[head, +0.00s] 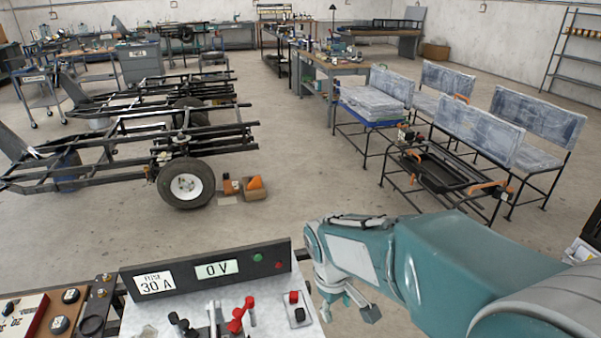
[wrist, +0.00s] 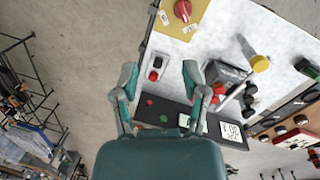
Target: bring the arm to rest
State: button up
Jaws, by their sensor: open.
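My gripper (head: 347,305) hangs at the end of my teal arm, just right of the bench panel's edge in the head view. In the wrist view my gripper (wrist: 160,76) has its two teal fingers spread wide with nothing held between them. A red and black switch (head: 296,308) on the light panel (head: 268,322) is left of the gripper. In the wrist view this switch (wrist: 155,68) shows between the fingertips, below them; no contact is visible.
A black display box (head: 205,271) reads 0 V and carries a 30 A label. Red and black plugs (head: 240,316) stand on the panel. A yellow plate with a red knob (wrist: 182,12) lies near the panel's edge. Trailer frames and benches stand farther off, with open floor between.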

jog(key=s+d+r+m+t+y, duration=0.1)
jog(key=s+d+r+m+t, duration=0.4)
jog(key=s+r, duration=0.6)
jog(key=shift+s+d+m+y, duration=0.3)
jog(key=shift+s+d+m, duration=0.55)
jog(key=shift+d+m, duration=0.55)
jog(key=shift+d, duration=0.2)
